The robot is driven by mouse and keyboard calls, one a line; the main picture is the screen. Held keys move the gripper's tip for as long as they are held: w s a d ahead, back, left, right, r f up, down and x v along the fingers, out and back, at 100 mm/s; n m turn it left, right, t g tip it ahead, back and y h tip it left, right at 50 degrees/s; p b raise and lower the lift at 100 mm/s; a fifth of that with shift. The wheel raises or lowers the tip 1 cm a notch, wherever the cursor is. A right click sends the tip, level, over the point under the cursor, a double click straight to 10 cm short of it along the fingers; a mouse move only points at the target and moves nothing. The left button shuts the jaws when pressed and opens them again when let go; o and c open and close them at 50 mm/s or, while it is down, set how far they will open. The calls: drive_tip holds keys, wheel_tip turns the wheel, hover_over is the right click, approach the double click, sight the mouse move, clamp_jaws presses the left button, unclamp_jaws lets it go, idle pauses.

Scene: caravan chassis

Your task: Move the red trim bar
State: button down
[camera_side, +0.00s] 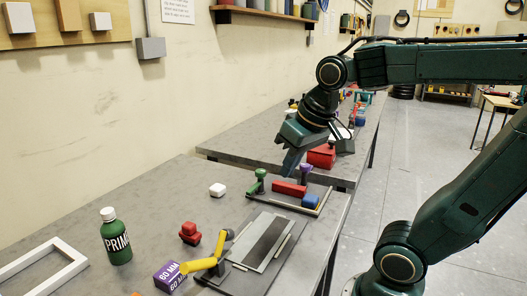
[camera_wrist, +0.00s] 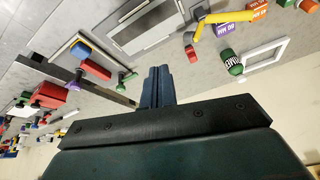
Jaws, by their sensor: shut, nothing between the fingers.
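My gripper (camera_side: 288,170) is shut and empty, pointing down. In the side view its tips appear just above the bar, apart from it. The shut fingers (camera_wrist: 158,72) also show in the wrist view.
A grey panel (camera_side: 263,240) on a dark base lies nearer, with a yellow handle (camera_side: 205,262) beside it. A red box (camera_side: 321,157) sits on the far table.

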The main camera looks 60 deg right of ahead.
drive_tip(key=w+d+m+g, duration=0.1)
drive_tip(key=w+d+m, duration=0.3)
drive_tip(key=w+d, duration=0.2)
drive_tip(key=m+g, duration=0.4)
drive_tip(key=m, duration=0.7)
hover_over(289, 189)
drive_tip(key=d, duration=0.5)
wheel_tip(289, 189, down, 13)
drive_tip(key=shift+w+a+f+y, duration=0.1)
drive_tip(key=shift+w+a+y, duration=0.1)
drive_tip(key=shift+y, duration=0.2)
drive_tip(key=shift+f, duration=0.1)
drive_tip(key=shift+f, duration=4.85)
drive_tip(key=shift+a, duration=0.1)
